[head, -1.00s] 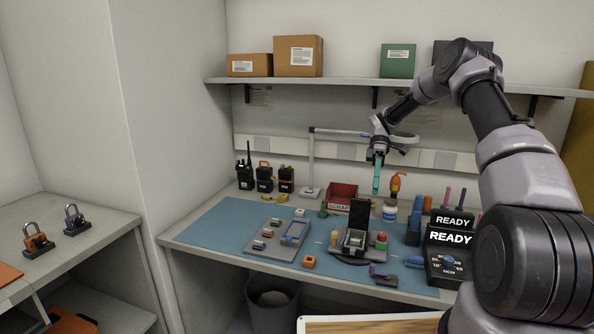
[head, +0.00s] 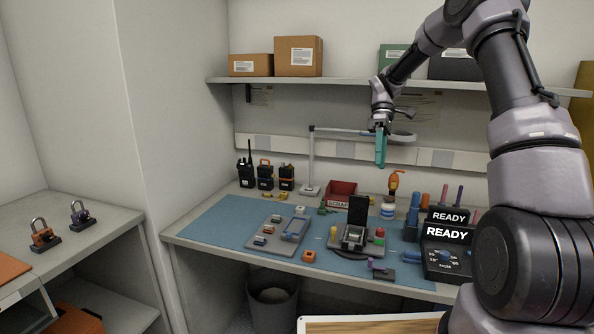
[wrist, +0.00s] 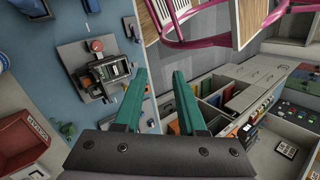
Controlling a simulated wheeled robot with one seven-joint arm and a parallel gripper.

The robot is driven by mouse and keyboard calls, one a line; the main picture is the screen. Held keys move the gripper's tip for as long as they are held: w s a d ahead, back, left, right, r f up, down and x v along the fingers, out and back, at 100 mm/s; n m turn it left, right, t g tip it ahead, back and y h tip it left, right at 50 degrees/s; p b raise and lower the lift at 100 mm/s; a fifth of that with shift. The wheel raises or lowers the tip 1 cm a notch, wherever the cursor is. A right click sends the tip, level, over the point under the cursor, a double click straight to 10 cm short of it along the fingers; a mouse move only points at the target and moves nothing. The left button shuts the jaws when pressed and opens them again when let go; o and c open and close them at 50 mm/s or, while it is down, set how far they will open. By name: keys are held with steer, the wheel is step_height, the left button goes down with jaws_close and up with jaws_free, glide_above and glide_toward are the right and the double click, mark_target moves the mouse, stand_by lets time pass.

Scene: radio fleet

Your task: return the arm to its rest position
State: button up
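My arm reaches in from the right of the head view. My gripper (head: 380,150), with teal fingers, hangs pointing down above the back of the workbench, in front of the wall and below the shelf. In the wrist view the two teal fingers of my gripper (wrist: 160,75) stand apart with nothing between them. Nothing touches the gripper.
The bench with its blue mat (head: 215,222) holds a parts tray (head: 262,253), a fixture (head: 352,238), a red bin (head: 341,194) and black readout boxes (head: 448,250). A lamp arm (head: 345,131) and shelf (head: 350,82) are near my arm.

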steer(key=s+r+m+t, duration=0.75)
steer(key=s+r, duration=0.55)
steer(key=r, duration=0.2)
steer(key=s+r+m+t, duration=0.2)
steer(key=s+m+t, duration=0.4)
steer(key=s, duration=0.7)
steer(key=shift+s+d+r+m, duration=0.25)
steer(key=shift+d+m, duration=0.15)
steer(key=shift+m, duration=0.75)
